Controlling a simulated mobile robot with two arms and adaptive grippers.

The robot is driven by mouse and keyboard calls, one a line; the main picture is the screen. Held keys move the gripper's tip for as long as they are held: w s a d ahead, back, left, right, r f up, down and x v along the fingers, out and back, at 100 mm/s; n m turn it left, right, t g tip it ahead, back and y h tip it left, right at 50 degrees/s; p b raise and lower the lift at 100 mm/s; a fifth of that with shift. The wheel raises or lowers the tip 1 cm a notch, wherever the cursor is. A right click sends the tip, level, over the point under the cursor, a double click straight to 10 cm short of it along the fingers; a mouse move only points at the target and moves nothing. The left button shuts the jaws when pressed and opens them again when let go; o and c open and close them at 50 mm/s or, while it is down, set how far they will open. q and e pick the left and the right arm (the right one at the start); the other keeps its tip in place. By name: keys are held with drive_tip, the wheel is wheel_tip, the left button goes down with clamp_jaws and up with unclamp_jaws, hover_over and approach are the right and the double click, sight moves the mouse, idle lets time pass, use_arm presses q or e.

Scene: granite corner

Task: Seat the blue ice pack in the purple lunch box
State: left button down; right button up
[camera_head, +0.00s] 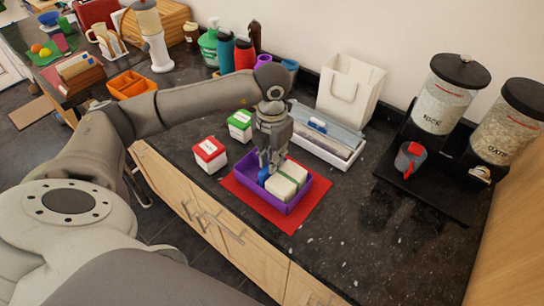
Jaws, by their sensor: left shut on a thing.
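The purple lunch box (296,205) sits on a red mat (316,209) on the dark counter. Two wrapped pale blocks, perhaps sandwiches (281,187), fill its right part. My left gripper (267,171) points down over the box's left part and is shut on the blue ice pack (263,176). Only a small part of the ice pack shows between the fingers and beside the pale blocks; whether it touches the box floor cannot be told. My right gripper is not in view.
A red-lidded tub (210,155) and a green-lidded tub (240,125) stand left of the box. Dispensers (447,97) and a mug (410,160) are at right. The front right counter is clear.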

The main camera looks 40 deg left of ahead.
use_arm(q)
drive_tip(key=c, duration=1.7)
unclamp_jaws()
drive_tip(key=shift+c, duration=0.2)
drive_tip(key=shift+o, duration=1.4)
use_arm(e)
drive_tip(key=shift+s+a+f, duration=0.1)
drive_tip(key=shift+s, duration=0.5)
use_arm(q)
drive_tip(key=shift+r, duration=0.15)
drive_tip(key=shift+w+r, duration=0.1)
drive_tip(key=shift+r, duration=0.15)
wheel_tip(320, 180, up, 12)
drive_tip(key=b, duration=0.2)
drive_tip(key=shift+f, duration=0.25)
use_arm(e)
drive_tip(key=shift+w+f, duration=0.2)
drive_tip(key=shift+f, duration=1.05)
